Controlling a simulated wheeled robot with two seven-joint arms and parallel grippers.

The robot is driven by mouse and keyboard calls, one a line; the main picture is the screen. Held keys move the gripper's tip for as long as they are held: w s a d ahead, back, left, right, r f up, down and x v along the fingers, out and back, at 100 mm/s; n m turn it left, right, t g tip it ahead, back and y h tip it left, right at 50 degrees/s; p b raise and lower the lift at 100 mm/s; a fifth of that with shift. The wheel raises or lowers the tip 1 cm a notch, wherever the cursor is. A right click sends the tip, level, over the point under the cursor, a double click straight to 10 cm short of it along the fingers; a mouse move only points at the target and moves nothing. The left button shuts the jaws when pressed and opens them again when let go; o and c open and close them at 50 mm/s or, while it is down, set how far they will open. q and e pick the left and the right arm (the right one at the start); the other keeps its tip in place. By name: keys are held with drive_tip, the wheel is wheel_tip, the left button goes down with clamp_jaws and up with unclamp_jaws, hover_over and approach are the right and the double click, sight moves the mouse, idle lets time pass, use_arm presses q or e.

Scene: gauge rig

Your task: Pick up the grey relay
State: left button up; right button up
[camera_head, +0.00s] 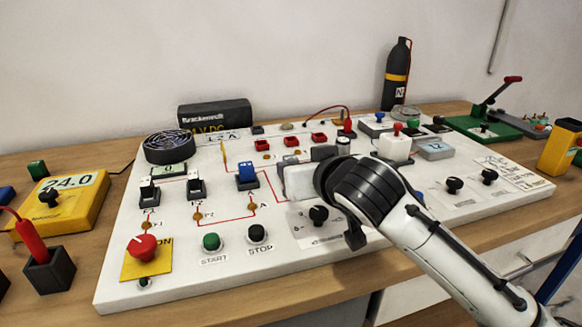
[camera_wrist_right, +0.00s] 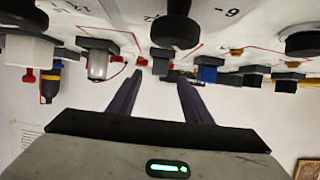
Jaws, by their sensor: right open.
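I cannot single out the grey relay with certainty. A dark grey block (camera_head: 323,152) shows just behind my right gripper in the head view, and it may be the relay. My right gripper reaches over the middle of the white panel (camera_head: 120,283). A blue relay (camera_head: 247,174) stands on the panel to the left of the gripper. My left gripper is not in view.
Black blocks (camera_head: 196,188), a red knob (camera_head: 142,246) and green and black buttons (camera_head: 211,242) fill the panel's left front. A black knob (camera_head: 318,214) is close below the gripper. A white block (camera_head: 394,147) stands behind my arm.

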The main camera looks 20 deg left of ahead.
sight(291, 159)
drive_tip(key=shift+r+x, duration=0.2)
drive_tip(key=shift+x, duration=1.1)
drive_tip(key=shift+r+x, duration=0.2)
drive_tip(key=shift+x, duration=1.1)
drive_tip(key=shift+w+a, duration=0.15)
drive_tip(key=c, duration=1.1)
